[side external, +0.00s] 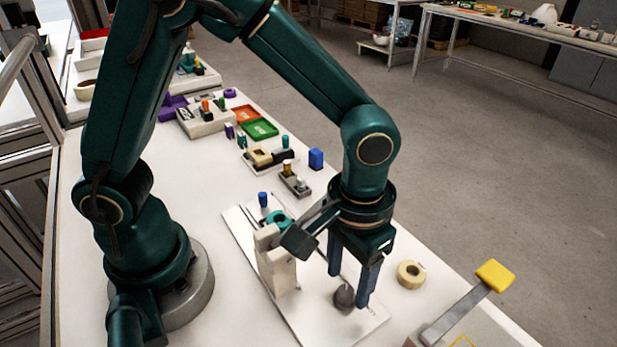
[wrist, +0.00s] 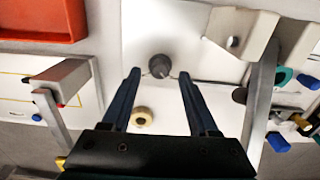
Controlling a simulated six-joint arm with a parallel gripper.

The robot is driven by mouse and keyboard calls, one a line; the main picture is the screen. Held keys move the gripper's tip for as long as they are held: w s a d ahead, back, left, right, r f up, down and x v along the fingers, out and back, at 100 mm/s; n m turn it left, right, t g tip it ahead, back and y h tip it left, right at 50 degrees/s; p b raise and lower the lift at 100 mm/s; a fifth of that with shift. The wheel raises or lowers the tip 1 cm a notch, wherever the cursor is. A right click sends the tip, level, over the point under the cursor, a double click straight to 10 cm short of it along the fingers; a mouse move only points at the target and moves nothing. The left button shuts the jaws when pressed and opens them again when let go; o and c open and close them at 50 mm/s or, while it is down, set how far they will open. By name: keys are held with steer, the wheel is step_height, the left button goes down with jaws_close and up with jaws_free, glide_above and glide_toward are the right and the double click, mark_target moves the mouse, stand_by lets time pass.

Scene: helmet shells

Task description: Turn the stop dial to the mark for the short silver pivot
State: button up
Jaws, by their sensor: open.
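The dark grey stop dial (side external: 344,298) sits on a white base plate (side external: 372,318). In the wrist view, the dial (wrist: 159,66) lies between my fingertips, near the top middle. My gripper (side external: 348,288) points down with its two blue fingers apart, one on each side of the dial; it also shows open in the wrist view (wrist: 160,74). I cannot tell whether either finger touches the dial. The marks around the dial are too small to read. A small grey block (side external: 296,187) with a yellow-topped pin and a silver pin stands farther back; I cannot tell if that silver pin is the short pivot.
A beige upright fixture (side external: 277,268) stands left of my gripper on the plate. A cream ring (side external: 411,274) lies to the right. A lever with a yellow handle (side external: 495,276) rises at the front right. A blue block (side external: 316,159) and coloured trays (side external: 260,129) are behind.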

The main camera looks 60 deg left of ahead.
mark_target(347, 290)
steer(key=shift+r, duration=1.45)
steer(key=w+a+r+m+t+h, duration=0.2)
steer(key=w+r+t+h, duration=0.1)
steer(key=w+r+t, duration=0.65)
steer(key=s+a+n+g+y, duration=0.1)
steer(key=s+a+g, duration=0.1)
steer(key=s+a, duration=0.3)
steer(key=s+a+g+y, duration=0.2)
steer(key=s+a, duration=0.3)
steer(key=s, duration=0.5)
steer(key=shift+s+a+f+n, duration=0.25)
steer(key=shift+n, duration=0.15)
